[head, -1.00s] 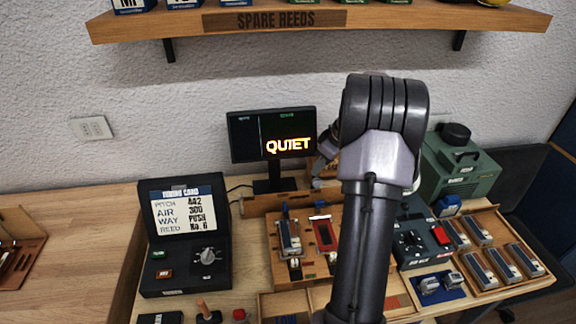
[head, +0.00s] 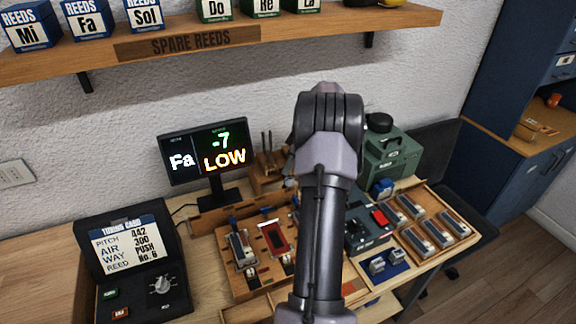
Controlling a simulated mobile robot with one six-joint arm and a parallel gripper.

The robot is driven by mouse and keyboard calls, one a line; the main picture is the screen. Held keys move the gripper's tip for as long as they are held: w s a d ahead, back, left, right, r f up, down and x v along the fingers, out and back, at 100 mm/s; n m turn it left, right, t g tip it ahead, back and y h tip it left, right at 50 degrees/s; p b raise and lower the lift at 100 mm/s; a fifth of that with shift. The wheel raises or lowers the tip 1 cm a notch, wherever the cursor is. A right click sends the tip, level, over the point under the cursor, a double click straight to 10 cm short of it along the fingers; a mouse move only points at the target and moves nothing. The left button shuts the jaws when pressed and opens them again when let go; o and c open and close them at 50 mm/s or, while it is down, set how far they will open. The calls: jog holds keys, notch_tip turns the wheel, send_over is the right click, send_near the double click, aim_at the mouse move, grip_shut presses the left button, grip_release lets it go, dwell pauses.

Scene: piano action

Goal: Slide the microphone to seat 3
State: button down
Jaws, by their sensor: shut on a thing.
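I cannot make out the microphone in the head view. My upright arm covers the middle of the bench, and my gripper is hidden behind it; only a small grey wrist part shows beside the arm's left edge. A wooden board (head: 232,286) with seats stands left of my arm. It holds a silver reed piece (head: 241,249) and a red piece (head: 275,238). Its right part is hidden by my arm. The monitor (head: 194,155) behind it reads "Fa", "-7" and "LOW".
A tuning-card case (head: 150,287) with a dial stands at left. Right of my arm are a dark control box (head: 356,233), a green machine (head: 391,157) and a wooden tray (head: 467,228) of reed pieces. The spare reeds shelf (head: 280,35) hangs above.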

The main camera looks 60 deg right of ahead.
jog(key=c, duration=1.3)
grip_release()
jog(key=shift+s+d, duration=0.15)
jog(key=shift+d, duration=0.1)
jog(key=shift+o, duration=0.2)
jog(key=a+p+v, duration=0.1)
jog(key=p+v, duration=0.3)
jog(key=v, duration=1.3)
jog(key=shift+d+r+p, duration=0.3)
jog(key=shift+d, duration=0.1)
